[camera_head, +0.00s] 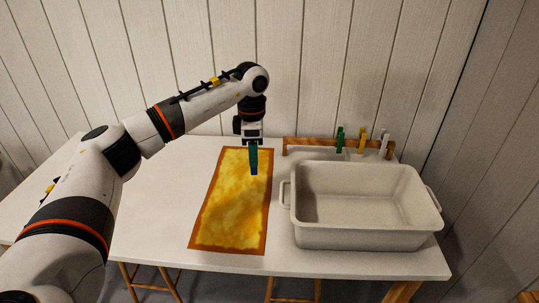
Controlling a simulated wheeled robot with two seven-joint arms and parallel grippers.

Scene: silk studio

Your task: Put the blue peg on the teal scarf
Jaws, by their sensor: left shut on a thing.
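My left gripper (253,146) points down over the far right part of a scarf and is shut on the blue peg (254,170). The peg hangs below the fingers, roughly upright, teal higher up and darker blue at its lower end. I cannot tell whether its tip touches the cloth. The scarf (228,205) is yellow-orange with a brown-orange border and lies flat on the table. No teal scarf shows. My right gripper is not in view.
A white table (150,215) carries everything. A large pale basin (365,236) with side handles stands right of the scarf. Behind it a wooden rail (305,142) holds a green peg (340,138), a yellow peg (362,142) and a white peg (384,144). The table left of the scarf is clear.

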